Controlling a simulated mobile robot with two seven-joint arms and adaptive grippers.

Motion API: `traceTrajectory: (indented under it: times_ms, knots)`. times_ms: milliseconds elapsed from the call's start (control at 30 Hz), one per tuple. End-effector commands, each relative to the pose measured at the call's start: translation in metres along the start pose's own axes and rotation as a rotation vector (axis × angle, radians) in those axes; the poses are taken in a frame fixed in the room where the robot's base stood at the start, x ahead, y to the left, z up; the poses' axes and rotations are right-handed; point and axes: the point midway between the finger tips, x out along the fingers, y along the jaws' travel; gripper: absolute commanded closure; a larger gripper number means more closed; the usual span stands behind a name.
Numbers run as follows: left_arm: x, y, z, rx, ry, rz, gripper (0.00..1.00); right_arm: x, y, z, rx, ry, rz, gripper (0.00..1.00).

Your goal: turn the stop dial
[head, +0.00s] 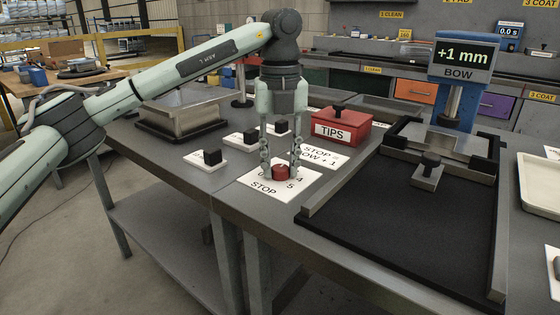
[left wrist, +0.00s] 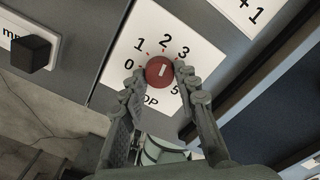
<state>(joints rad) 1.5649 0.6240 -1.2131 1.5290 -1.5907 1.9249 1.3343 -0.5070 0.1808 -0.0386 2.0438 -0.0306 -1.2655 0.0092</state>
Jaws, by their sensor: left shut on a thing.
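The red stop dial (head: 281,172) sits on a white card (head: 262,195) marked STOP with numbers around it. In the left wrist view the dial (left wrist: 159,71) has a white line running roughly up the picture, towards the 2. There 0, 1, 2, 3 and 5 are readable; the 4 is hidden by a finger. My left gripper (head: 281,168) points straight down with its fingers shut on the dial's two sides; its fingertips also show in the left wrist view (left wrist: 155,80). My right gripper is not in view.
A card behind the dial reads STOP = BOW + 1 (head: 318,152). A display (head: 463,58) reads +1 mm BOW. A red TIPS box (head: 341,128) stands behind right. Black knobs on white cards (head: 206,160) stand to the left. A dark-matted tray (head: 400,210) lies right.

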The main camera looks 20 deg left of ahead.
Motion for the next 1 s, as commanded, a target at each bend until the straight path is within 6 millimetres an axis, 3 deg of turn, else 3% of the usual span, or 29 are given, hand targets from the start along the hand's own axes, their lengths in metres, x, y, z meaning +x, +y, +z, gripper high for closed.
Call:
traceTrajectory:
  times_ms: [400,933,967,1000]
  knots:
    - [-0.0009,-0.0004,0.0008,-0.18,-0.003,-0.001,0.99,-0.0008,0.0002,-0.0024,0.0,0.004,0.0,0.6]
    - [-0.0011,-0.0004,0.001,-0.202,-0.003,-0.002,0.99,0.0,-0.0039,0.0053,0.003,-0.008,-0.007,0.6]
    - [-0.0011,-0.0004,0.001,-0.202,-0.003,-0.002,0.68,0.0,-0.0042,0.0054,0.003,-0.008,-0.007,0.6]
    - [-0.0011,-0.0004,0.001,-0.202,-0.003,-0.002,0.63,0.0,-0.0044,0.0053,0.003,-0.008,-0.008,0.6]
